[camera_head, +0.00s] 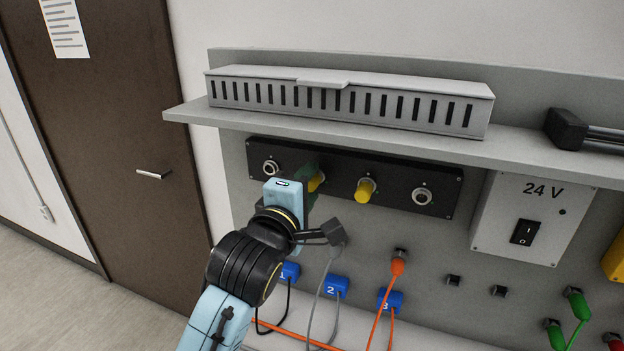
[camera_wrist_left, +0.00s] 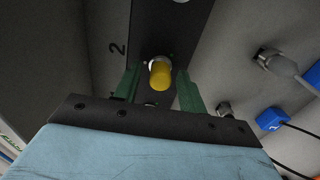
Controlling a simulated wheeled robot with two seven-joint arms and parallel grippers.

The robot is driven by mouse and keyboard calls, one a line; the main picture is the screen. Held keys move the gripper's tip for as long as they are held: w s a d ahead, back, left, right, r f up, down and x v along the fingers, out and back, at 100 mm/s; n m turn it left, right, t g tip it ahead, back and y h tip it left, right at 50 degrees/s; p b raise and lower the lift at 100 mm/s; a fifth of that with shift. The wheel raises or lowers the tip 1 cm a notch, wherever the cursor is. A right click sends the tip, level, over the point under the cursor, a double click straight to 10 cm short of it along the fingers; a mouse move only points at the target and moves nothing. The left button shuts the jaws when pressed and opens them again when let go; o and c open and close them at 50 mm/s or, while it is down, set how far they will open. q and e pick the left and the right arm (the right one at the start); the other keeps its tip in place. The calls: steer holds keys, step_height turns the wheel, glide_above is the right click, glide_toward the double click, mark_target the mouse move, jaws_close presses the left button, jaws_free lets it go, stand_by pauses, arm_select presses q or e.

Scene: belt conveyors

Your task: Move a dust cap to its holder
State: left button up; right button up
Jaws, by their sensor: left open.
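My left gripper (camera_head: 307,176) is in front of the black connector panel (camera_head: 394,194) in the head view. Its green fingers are open in the left wrist view (camera_wrist_left: 158,82), one on each side of a yellow dust cap (camera_wrist_left: 160,75). The cap sits on a port of the panel, and I see no clear contact with the fingers. The same cap (camera_head: 317,182) shows partly behind the gripper in the head view. A second yellow dust cap (camera_head: 365,190) is on the port to its right. I cannot make out which thing is the cap holder. My right gripper is not in view.
Bare ports sit at the panel's left (camera_head: 271,168) and right (camera_head: 422,196) ends. A grey shelf (camera_head: 350,136) juts out above the panel. Below are blue numbered plugs (camera_head: 335,287), hanging cables and an orange plug (camera_head: 398,265). A 24 V box (camera_head: 533,217) is at right.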

arm_select(q)
jaws_close()
steer(key=shift+s+a, duration=0.1)
steer(key=shift+s, duration=0.05)
stand_by(0.4)
steer(key=p+v, duration=0.2)
steer(key=v, duration=0.3)
stand_by(0.6)
steer(key=shift+f, duration=0.15)
